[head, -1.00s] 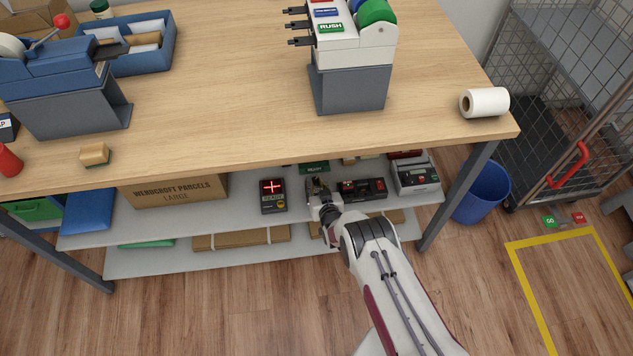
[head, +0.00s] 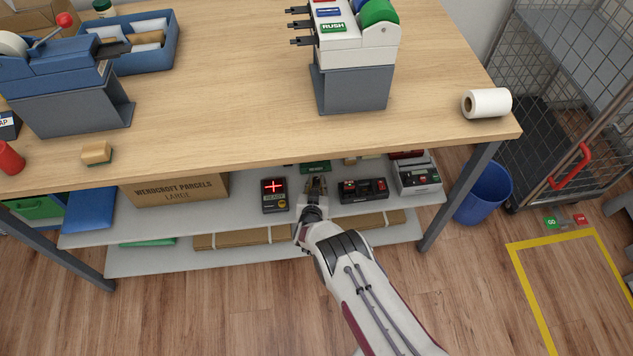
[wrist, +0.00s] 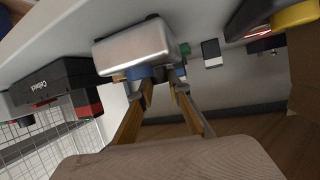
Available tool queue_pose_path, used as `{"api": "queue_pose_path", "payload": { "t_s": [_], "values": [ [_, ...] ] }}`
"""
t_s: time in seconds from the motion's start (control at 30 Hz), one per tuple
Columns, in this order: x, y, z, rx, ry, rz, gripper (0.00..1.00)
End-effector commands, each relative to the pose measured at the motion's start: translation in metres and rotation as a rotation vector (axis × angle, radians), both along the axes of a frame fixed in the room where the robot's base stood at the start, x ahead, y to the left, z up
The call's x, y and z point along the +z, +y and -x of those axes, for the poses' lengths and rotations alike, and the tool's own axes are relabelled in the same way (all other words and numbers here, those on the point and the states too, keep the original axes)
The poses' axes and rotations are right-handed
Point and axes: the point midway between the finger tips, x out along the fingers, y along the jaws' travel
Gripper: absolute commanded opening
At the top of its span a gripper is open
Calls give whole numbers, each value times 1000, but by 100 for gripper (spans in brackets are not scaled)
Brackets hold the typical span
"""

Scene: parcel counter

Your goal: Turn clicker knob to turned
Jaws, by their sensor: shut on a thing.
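In the wrist view, a rounded silver box (wrist: 137,49) is just ahead of my gripper (wrist: 161,90). Small blue and dark parts show at its near edge, between and beside my fingertips. I take these for the clicker and its knob (wrist: 160,74). My fingers are closed in on the knob, and its turned position cannot be read. In the head view, my gripper (head: 316,186) reaches onto the upper shelf under the counter, and my gripper hides most of the clicker there.
A black device with a red cross display (head: 274,187) stands close to the left of my gripper. A black box with coloured buttons (head: 364,189) stands close to the right, then a grey machine (head: 418,178). The wooden counter top (head: 220,110) overhangs the shelf.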

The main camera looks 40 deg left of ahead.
Motion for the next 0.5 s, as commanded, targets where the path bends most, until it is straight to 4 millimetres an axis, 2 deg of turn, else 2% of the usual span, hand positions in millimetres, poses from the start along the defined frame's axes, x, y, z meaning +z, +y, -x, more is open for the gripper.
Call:
{"api": "queue_pose_path", "payload": {
  "t_s": [0.5],
  "values": [
    [0, 1, 1, -124, 0, -1, 0]
  ]
}}
